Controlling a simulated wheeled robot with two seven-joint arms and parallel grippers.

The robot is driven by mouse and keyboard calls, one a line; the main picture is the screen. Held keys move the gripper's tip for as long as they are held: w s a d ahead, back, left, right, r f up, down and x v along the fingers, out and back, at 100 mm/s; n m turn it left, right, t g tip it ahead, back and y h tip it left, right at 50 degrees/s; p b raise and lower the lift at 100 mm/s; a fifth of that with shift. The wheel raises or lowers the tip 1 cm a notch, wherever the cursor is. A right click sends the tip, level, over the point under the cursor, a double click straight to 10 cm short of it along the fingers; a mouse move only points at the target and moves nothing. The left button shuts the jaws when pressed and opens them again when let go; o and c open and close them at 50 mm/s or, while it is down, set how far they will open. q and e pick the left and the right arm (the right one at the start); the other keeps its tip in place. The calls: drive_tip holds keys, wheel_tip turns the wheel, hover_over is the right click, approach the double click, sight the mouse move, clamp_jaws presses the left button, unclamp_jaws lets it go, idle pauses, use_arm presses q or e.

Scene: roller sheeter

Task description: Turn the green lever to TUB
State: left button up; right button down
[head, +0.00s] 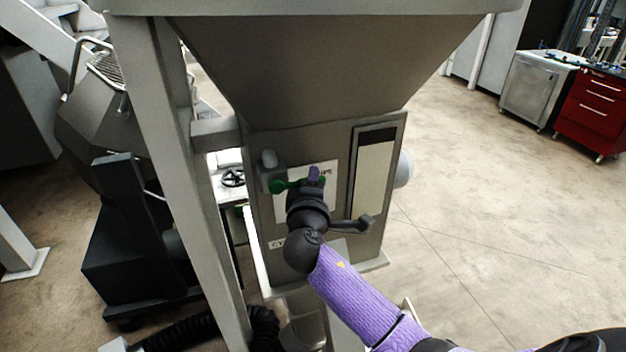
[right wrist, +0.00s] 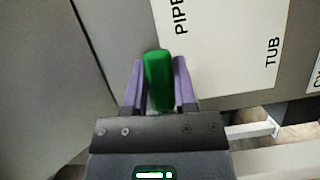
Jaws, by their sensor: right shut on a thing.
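The green lever (head: 280,187) is on the front of the grey hopper machine and lies roughly level across a white label plate (head: 331,192). My right gripper (head: 314,178) is at the lever's right part and hides some of it. In the right wrist view the green handle (right wrist: 158,82) sits between the two purple fingers of my right gripper (right wrist: 158,85), which are shut on it. The white plate (right wrist: 222,45) there reads PIPE near the lever and TUB farther right. My left gripper is out of view.
A grey post (head: 170,150) stands left of the machine. A black handle (head: 352,225) sticks out right of my gripper. A tall pale panel (head: 374,180) is on the machine's right side. Open floor (head: 480,200) lies to the right, with a red cabinet (head: 590,108) far back.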

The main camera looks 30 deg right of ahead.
drive_tip(key=w+a+f+m+g+y+p, duration=0.1)
drive_tip(key=a+f+m+y+p, duration=0.3)
drive_tip(key=m, duration=0.8)
drive_tip(key=shift+w+a+f+m+y, duration=0.3)
drive_tip(key=shift+a+f+y, duration=0.95)
drive_tip(key=shift+y, duration=0.45)
drive_tip(key=shift+a+r, duration=0.1)
drive_tip(key=shift+r, duration=0.05)
drive_tip(key=shift+c, duration=2.1)
unclamp_jaws()
